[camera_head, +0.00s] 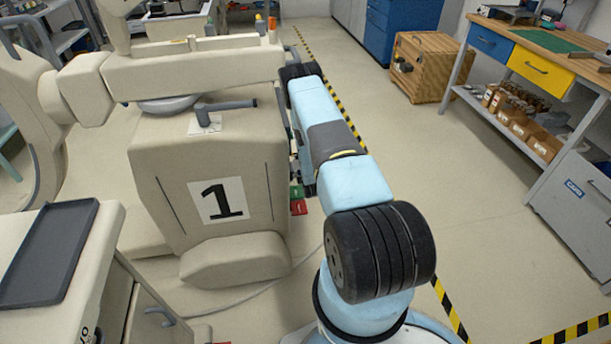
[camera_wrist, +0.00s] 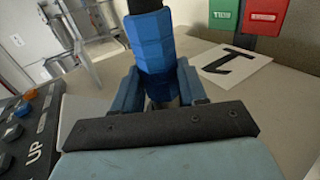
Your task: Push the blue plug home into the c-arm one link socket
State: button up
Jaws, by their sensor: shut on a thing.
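In the wrist view a blue faceted plug (camera_wrist: 155,48) with a dark end at the top of the picture is held between the two blue fingers of my gripper (camera_wrist: 159,75). The gripper is shut on it. The pale cart marked 1 (camera_head: 153,160) stands left of my arm in the head view, and its number label (camera_wrist: 232,66) lies right of the plug in the wrist view. Green (camera_wrist: 224,14) and red (camera_wrist: 266,15) blocks show at the top right there. In the head view my arm hides the gripper and plug. I cannot make out the link socket or whether the plug touches it.
A control panel with buttons (camera_wrist: 22,130) is at the left of the wrist view. A dark tray (camera_head: 48,255) lies on a cart at the lower left. A workbench (camera_head: 545,45) and wooden crate (camera_head: 425,68) stand right. The floor between is clear.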

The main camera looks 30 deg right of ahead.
jog(key=shift+w+a, duration=0.2)
jog(key=shift+a, duration=0.4)
jog(key=shift+w+a, duration=0.15)
jog(key=shift+a, duration=0.4)
jog(key=o, duration=1.2)
jog(key=shift+o, duration=0.5)
jog(key=shift+w+r, duration=0.1)
jog(key=shift+w, duration=0.05)
jog(key=shift+w+a+r, duration=0.1)
jog(key=v, duration=1.4)
jog(key=shift+s+f, duration=0.2)
jog(key=shift+f, duration=0.1)
jog(key=shift+s+f, duration=0.1)
jog(key=shift+s, duration=0.05)
